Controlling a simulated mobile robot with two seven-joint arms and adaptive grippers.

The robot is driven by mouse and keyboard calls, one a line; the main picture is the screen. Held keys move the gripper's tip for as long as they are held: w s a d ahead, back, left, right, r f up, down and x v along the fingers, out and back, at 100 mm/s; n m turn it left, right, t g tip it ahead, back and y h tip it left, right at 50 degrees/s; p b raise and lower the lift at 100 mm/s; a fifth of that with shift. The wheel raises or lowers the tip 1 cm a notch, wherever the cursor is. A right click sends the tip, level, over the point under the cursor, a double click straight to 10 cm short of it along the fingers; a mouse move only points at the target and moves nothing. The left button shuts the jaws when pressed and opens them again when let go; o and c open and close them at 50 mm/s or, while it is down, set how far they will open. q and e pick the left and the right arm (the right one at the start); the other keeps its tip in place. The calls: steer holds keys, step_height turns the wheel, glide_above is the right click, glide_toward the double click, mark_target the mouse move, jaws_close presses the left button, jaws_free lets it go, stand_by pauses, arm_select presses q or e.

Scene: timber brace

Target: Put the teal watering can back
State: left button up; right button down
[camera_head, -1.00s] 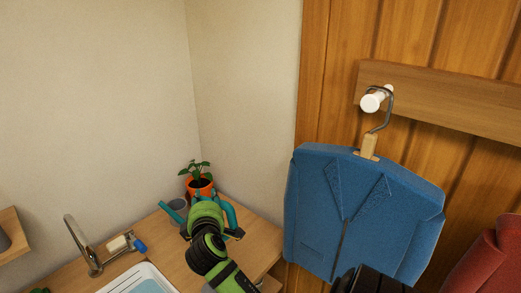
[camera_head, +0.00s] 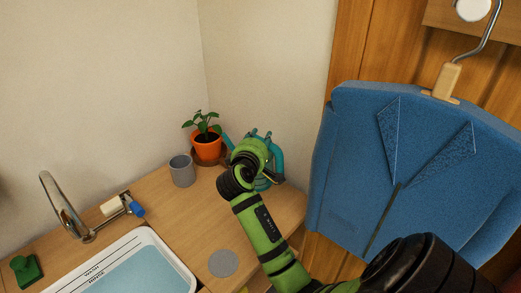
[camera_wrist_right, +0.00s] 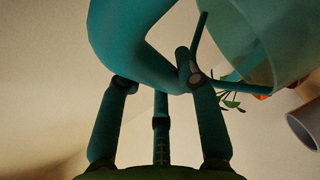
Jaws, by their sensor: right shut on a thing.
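The teal watering can (camera_head: 277,160) is at the back right of the wooden counter, just right of the potted plant, partly hidden by my right gripper (camera_head: 264,172). In the right wrist view my right gripper (camera_wrist_right: 155,80) is shut on the can's thick curved handle (camera_wrist_right: 130,35); the can's round body shows at the upper right. I cannot tell whether the can's base touches the counter. My left gripper is not in view.
The orange pot with a plant (camera_head: 207,147) and a grey cup (camera_head: 182,171) stand left of the can. A grey disc (camera_head: 223,263) lies bare on the counter near the sink basin (camera_head: 135,270). A blue jacket (camera_head: 400,165) hangs close on the right.

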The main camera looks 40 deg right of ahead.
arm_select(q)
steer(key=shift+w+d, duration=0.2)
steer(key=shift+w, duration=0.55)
arm_select(e)
step_height(320, 180, down, 4)
steer(key=shift+r, duration=0.15)
steer(key=shift+f, duration=0.2)
steer(key=c, duration=0.9)
jaws_free()
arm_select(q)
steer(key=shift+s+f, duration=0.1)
arm_select(e)
steer(key=shift+r, duration=0.15)
arm_select(q)
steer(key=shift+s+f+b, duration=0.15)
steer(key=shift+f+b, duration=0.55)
steer(key=shift+b, duration=0.1)
arm_select(e)
steer(key=v, duration=1.2)
